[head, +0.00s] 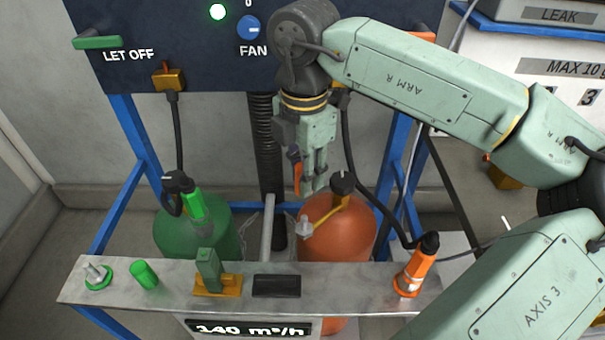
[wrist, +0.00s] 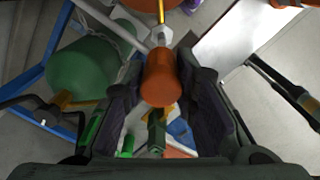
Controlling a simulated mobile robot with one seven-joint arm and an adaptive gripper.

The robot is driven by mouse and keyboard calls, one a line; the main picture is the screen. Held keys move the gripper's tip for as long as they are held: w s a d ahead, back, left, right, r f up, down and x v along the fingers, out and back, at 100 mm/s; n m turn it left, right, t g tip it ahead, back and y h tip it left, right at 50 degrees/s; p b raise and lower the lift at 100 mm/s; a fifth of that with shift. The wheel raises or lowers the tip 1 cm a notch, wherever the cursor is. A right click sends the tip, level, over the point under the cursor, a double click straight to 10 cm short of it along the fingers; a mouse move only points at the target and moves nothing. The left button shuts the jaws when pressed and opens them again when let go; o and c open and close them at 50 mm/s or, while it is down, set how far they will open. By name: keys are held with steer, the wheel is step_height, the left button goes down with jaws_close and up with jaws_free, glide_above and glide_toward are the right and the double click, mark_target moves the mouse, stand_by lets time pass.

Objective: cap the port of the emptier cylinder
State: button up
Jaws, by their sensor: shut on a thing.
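My gripper (head: 308,186) points down above the orange cylinder (head: 338,238). In the wrist view its dark fingers are shut on an orange cap (wrist: 162,78), one on each side. The grey port (head: 304,227) of the orange cylinder stands just below my fingertips and looks bare. It also shows in the wrist view (wrist: 160,38), right beyond the cap; I cannot tell whether they touch. The green cylinder (head: 207,241) stands to the left, with a green connector (head: 194,206) at its valve. No fill level of either cylinder is readable.
Black hoses hang beside both cylinders.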

steer(key=shift+s, duration=0.1)
steer(key=shift+d+f+b, duration=0.1)
steer(key=shift+f+b, duration=0.05)
steer(key=shift+b, duration=0.35)
steer(key=b, duration=0.5)
glide_above(303, 217)
step_height(303, 217, down, 6)
steer(key=shift+r, duration=0.2)
steer(key=shift+b, duration=0.9)
stand_by(1.4)
steer(key=shift+f+b, duration=2.5)
steer(key=shift+f, duration=0.15)
steer(key=o, duration=1)
steer(key=shift+r, duration=0.15)
